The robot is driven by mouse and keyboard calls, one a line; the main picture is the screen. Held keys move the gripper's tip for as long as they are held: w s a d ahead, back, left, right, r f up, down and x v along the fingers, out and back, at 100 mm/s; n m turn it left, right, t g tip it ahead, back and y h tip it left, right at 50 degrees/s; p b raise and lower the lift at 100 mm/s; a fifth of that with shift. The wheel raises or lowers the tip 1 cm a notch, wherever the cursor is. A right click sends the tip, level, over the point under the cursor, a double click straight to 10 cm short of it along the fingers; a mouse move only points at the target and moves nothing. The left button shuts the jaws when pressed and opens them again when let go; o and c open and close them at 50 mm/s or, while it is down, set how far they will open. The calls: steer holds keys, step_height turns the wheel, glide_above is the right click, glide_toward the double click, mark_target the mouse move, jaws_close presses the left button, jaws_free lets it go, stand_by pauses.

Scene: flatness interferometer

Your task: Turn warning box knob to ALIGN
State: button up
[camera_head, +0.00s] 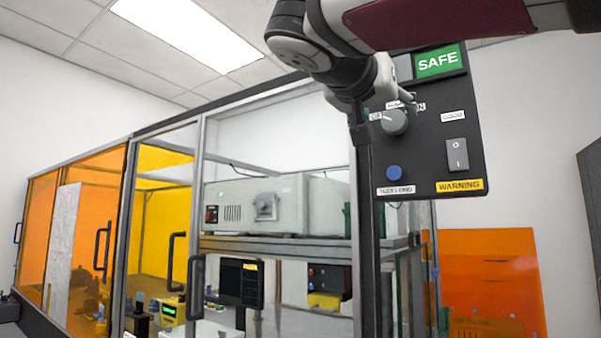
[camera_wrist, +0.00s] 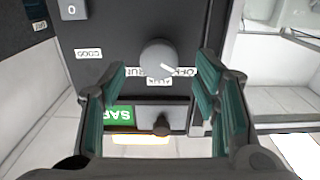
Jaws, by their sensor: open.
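The black warning box (camera_head: 432,165) is at the upper right in the head view, with a green SAFE sign on top and a yellow WARNING label below. Its round grey knob (camera_head: 394,121) sits at the upper left of its face and also shows in the wrist view (camera_wrist: 157,57), where the box is upside down. The knob's white mark points toward the OFF label (camera_wrist: 184,72). The ALIGN label is partly hidden by my gripper in the head view. My gripper (camera_wrist: 161,70) is open, its green-padded fingers spread on either side of the knob; contact is not visible.
A grey rocker switch (camera_head: 457,155) and a blue button (camera_head: 393,173) are on the same box face. A framed enclosure (camera_head: 200,150) with orange panels and door handles stands to the left. An orange sheet (camera_head: 490,285) is below right.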

mark_target(393, 121)
steer(key=shift+x, duration=1.75)
steer(key=c, duration=1.1)
steer(key=shift+c, duration=0.2)
